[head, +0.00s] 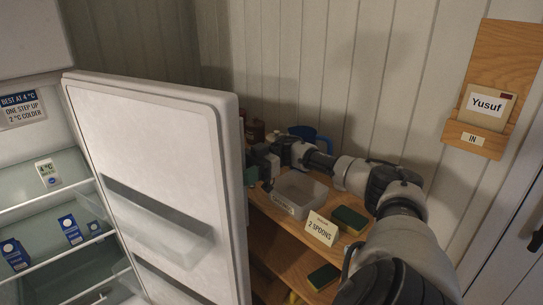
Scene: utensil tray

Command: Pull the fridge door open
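The fridge door (165,125) stands open in the head view, swung out from the fridge (40,55), with its inner face and door bins showing. Its thick right edge stands beside the wooden shelf; its outer face and any handle are hidden. My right arm comes in from the lower right and reaches over the shelf. My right gripper (261,165) is just beyond the door's right edge, small and partly overlapped; I cannot tell whether it touches the door or how its fingers stand. My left gripper is out of view.
Blue cartons (15,254) stand inside the fridge. A "Yusuf" wall tray (480,139) hangs at right.

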